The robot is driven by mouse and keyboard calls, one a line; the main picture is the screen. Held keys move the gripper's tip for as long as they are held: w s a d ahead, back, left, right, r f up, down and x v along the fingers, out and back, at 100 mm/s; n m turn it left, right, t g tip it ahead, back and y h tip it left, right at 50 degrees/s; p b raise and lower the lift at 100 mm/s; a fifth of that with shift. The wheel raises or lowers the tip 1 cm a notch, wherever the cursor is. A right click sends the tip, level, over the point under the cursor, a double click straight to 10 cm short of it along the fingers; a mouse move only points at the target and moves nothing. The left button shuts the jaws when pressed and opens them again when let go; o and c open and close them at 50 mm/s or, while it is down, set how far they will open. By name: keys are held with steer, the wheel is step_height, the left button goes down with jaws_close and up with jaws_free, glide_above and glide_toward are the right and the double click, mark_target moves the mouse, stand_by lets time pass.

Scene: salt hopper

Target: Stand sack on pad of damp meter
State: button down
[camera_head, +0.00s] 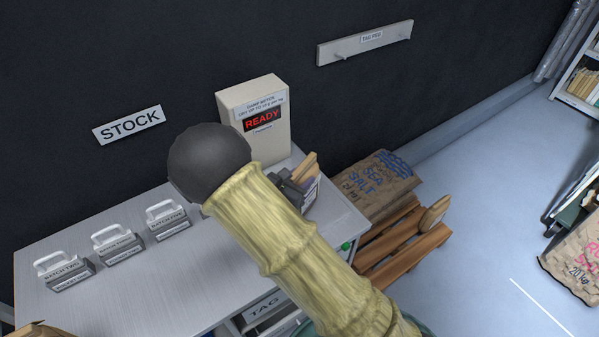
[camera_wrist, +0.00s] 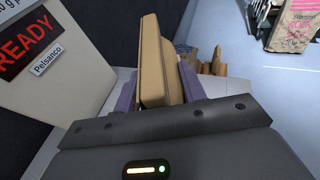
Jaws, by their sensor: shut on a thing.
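The damp meter (camera_head: 254,117) is a cream upright box at the back of the grey bench, its red display reading READY. It also shows at the left of the wrist view (camera_wrist: 40,65). My gripper (camera_head: 297,180) is just right of the meter's front, partly hidden behind my arm. In the wrist view its purple fingers (camera_wrist: 160,92) are shut on a tan, boxy sack (camera_wrist: 153,62), which stands up between them. The held sack's top also shows in the head view (camera_head: 307,163). The meter's pad is hidden, so I cannot tell whether the sack touches it.
Three labelled blocks with handles (camera_head: 118,243) stand in a row on the bench (camera_head: 120,300), left of my arm. A large sea salt sack (camera_head: 368,185) lies beyond the bench's right edge, by a wooden pallet (camera_head: 405,243). Open floor lies further right.

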stand_by(0.3)
steer(key=c, duration=0.8)
jaws_free()
steer(key=shift+r, duration=0.1)
steer(key=b+v, duration=0.1)
steer(key=v, duration=1.1)
steer(key=shift+d, duration=0.15)
